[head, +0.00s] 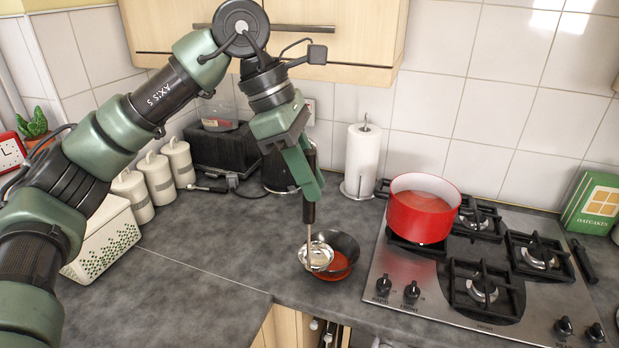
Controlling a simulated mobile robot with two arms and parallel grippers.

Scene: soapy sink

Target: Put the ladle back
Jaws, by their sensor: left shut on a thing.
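My left gripper (305,184) reaches down over the counter in the middle of the head view. It is shut on the black handle of the ladle (319,258). The ladle hangs nearly upright, its silver scoop lowest. The scoop shows at the dark bowl (346,245) and overlaps it in the picture; I cannot tell whether they touch. Something orange-red shows low in the bowl. A red pot (423,212) stands on the left back part of the hob, with reddish contents. My right gripper is not in view.
The gas hob (386,260) fills the right side. A paper towel roll (363,158) stands behind the bowl. White canisters (177,160) and a white basket (105,246) stand left. A green box (594,203) is far right. The grey counter (205,275) is clear left of the bowl.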

